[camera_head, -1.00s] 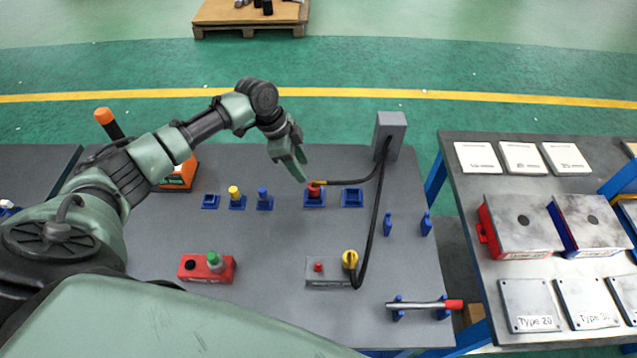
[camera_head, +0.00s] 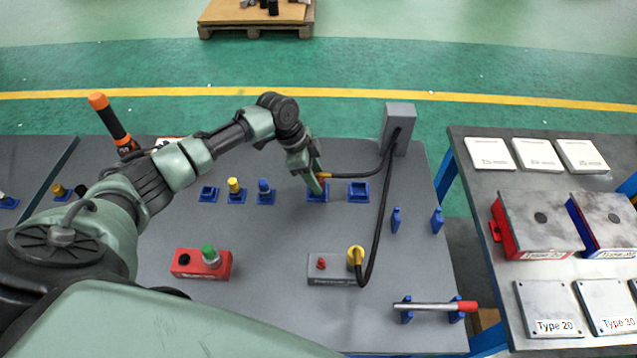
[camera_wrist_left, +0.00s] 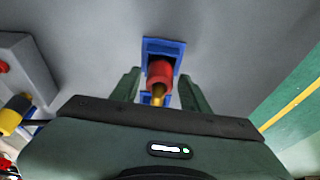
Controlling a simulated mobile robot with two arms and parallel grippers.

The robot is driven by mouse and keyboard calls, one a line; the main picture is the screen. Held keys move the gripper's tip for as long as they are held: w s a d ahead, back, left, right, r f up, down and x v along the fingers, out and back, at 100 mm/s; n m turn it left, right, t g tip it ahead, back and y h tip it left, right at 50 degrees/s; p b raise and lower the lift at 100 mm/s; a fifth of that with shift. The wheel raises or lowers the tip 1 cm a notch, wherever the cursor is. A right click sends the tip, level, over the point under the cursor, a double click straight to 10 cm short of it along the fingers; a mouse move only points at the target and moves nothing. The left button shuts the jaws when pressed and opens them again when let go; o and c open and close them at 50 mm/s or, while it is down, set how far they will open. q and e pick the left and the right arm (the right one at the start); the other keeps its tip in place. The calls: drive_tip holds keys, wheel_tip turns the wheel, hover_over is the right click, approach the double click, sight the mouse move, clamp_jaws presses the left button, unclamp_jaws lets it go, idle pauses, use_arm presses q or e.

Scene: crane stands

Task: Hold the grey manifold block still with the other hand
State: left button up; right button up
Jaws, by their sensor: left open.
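The grey manifold block (camera_head: 330,279) sits on the table, with a red knob (camera_head: 321,263) and a yellow fitting (camera_head: 355,258) on top. Part of the block (camera_wrist_left: 22,75) shows at the left of the left wrist view. My left gripper (camera_head: 317,184) is away from the block, at a red connector (camera_head: 323,181) in a blue holder (camera_head: 318,197). In the left wrist view my open fingers (camera_wrist_left: 160,90) stand on either side of the red connector (camera_wrist_left: 160,74). My right gripper is out of view, and nothing holds the block.
A black hose runs from the yellow fitting to a grey post (camera_head: 399,128). A red block (camera_head: 202,264) with a green knob stands left of the manifold block. A red-ended bar (camera_head: 435,307) rests on blue supports at the front right. The table between is clear.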

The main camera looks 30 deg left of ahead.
use_arm(q)
clamp_jaws()
drive_tip(key=shift+r, duration=0.1)
drive_tip(key=shift+r, duration=0.1)
drive_tip(key=shift+r+p, duration=2.4)
